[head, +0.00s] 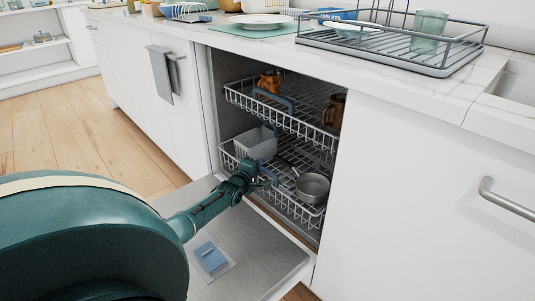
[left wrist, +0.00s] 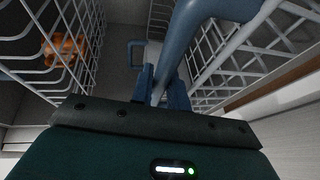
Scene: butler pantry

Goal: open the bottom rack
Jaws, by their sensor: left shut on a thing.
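The bottom rack (head: 303,212) is a white wire basket low inside the open dishwasher. It holds a grey bin (head: 256,143) and a steel pan (head: 312,187). A blue handle (head: 268,164) stands at its front. My left gripper (head: 264,181) reaches in from the left, over the lowered door, and is shut on this handle. In the left wrist view the fingers (left wrist: 164,88) close around the blue bar (left wrist: 188,38), which fills the upper middle. The fingertips are small and partly hidden in the head view. My right gripper is not in view.
The dishwasher door (head: 250,248) lies lowered in front, with a blue tablet (head: 210,257) in its dispenser. The upper rack (head: 300,125) holds orange mugs (head: 269,82) above my gripper. White cabinet fronts (head: 410,190) flank the opening. Wooden floor (head: 100,130) is clear at left.

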